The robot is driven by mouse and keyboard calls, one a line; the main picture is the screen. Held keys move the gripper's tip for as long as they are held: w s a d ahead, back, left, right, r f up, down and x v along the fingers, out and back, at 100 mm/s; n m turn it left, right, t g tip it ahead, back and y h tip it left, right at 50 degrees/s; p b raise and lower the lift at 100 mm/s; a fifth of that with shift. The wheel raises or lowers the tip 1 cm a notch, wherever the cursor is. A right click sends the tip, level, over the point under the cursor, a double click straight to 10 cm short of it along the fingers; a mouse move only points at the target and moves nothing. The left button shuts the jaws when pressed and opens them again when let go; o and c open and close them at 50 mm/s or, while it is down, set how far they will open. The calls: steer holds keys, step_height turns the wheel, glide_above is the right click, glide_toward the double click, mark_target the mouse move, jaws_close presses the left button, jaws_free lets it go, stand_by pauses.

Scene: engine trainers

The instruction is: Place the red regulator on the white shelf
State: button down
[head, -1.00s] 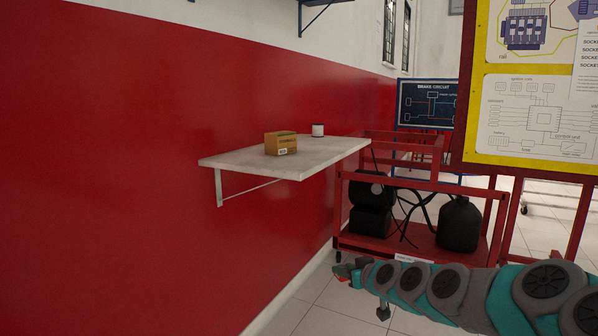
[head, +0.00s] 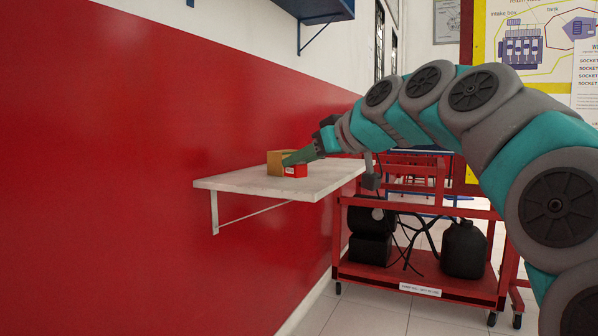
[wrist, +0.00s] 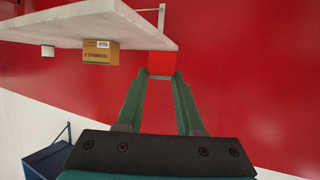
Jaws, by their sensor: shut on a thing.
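My gripper (head: 297,160) is shut on the red regulator (head: 295,171), a small red block with a pale label. In the head view the regulator is over the white shelf (head: 235,184), in front of a cardboard box. I cannot tell whether it touches the shelf top. In the wrist view the regulator (wrist: 162,64) sits between the fingertips, beside the edge of the white shelf (wrist: 60,25). The fingers hide part of it in the head view.
A blue shelf (head: 315,8) hangs above. A red cart (head: 420,283) with black containers stands to the right.

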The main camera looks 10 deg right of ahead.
steer(key=shift+w+a+r, duration=0.15)
steer(key=shift+w+a, duration=0.05)
glide_above(302, 185)
steer(key=s, duration=0.2)
steer(key=shift+w+a+f+p, duration=0.1)
steer(key=shift+a+f+p, duration=0.1)
steer(key=shift+f+p, duration=0.35)
steer(key=shift+w+d, duration=0.1)
steer(key=shift+w, duration=0.2)
steer(key=shift+w+d+f, duration=0.1)
steer(key=shift+w+f, duration=0.1)
steer(key=shift+w, duration=0.3)
steer(key=shift+f+b, duration=0.5)
steer(key=shift+f, duration=1.3)
steer(key=c, duration=0.5)
jaws_free()
steer(key=shift+c, duration=0.2)
steer(key=shift+s+r, duration=0.1)
